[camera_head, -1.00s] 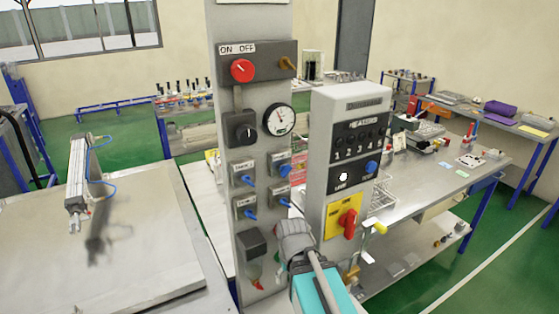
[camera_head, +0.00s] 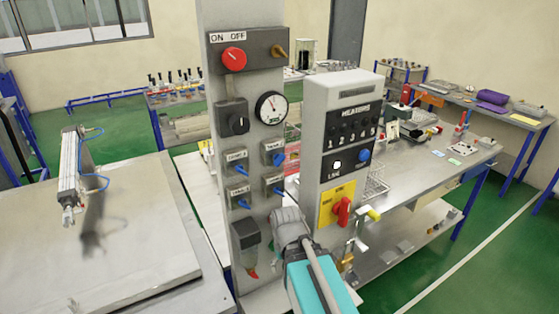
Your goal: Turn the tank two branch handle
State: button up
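A tall grey panel (camera_head: 235,285) stands in the middle of the view and carries several small valve boxes with blue handles. The upper left handle (camera_head: 242,170), upper right handle (camera_head: 278,159), lower left handle (camera_head: 243,203) and lower right handle (camera_head: 278,191) all slant downward. Their small labels are too blurred to tell which is the tank two branch. My arm, with a grey wrist (camera_head: 290,226) and a teal link, reaches up from the bottom just below the lower right handle. My gripper's fingers cannot be made out, and contact with a handle cannot be told.
A grey control box (camera_head: 313,118) with a red switch (camera_head: 342,211) stands close at right. A bench (camera_head: 110,285) lies at left.

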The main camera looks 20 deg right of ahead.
aim_at(278, 158)
jog(key=k, duration=1)
jog(key=u, duration=1.05)
jog(key=i, duration=0.25)
jog(key=z, duration=0.1)
